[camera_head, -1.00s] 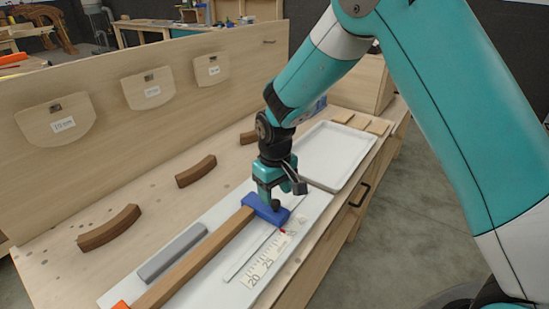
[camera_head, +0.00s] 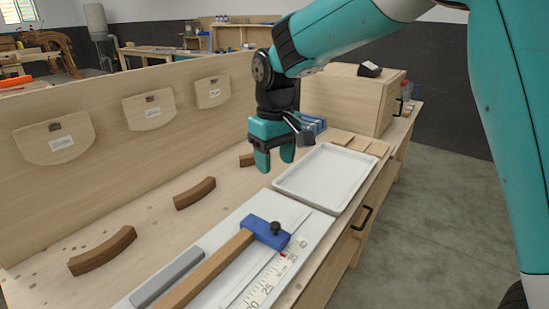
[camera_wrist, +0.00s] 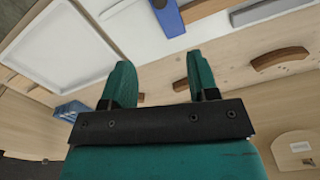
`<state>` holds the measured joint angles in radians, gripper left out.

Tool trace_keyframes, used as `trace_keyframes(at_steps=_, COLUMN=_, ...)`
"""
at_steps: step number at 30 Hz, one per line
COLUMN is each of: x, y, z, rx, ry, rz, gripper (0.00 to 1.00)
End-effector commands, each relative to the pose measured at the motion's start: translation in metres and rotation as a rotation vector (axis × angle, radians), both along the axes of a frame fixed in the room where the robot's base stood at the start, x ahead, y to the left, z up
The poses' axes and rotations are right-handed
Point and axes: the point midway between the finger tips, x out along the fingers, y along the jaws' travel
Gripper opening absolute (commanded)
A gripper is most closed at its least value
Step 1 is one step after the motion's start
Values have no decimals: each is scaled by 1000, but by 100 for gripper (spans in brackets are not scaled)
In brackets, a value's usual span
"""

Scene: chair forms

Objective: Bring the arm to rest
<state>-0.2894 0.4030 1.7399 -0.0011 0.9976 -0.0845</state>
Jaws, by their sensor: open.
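My gripper (camera_head: 274,162) is open and empty. It hangs in the air above the bench, to the left of the white tray and clear of the blue clamp block. In the wrist view its two teal fingers (camera_wrist: 162,82) stand apart with nothing between them. The blue block (camera_head: 265,232) with a dark knob sits at the end of a wooden bar (camera_head: 208,270) on a white board with a printed scale (camera_head: 275,272). The block also shows at the top of the wrist view (camera_wrist: 168,18).
A white tray (camera_head: 325,200) lies right of the gripper. Curved brown wood pieces (camera_head: 194,193) lie along the bench. An upright panel (camera_head: 185,135) with hanging templates stands behind, and a wooden cabinet (camera_head: 340,100) at the far end. A blue item (camera_head: 312,124) is close behind the gripper.

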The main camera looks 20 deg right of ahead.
Motion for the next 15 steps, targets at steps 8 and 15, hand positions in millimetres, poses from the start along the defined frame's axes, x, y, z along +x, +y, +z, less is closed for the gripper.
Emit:
trace_keyframes(at_steps=8, x=-6, y=0, z=3, rx=7, ry=-2, rz=7, gripper=54)
trace_keyframes(at_steps=15, x=-100, y=2, z=29, rx=130, ry=-31, rz=108, gripper=54)
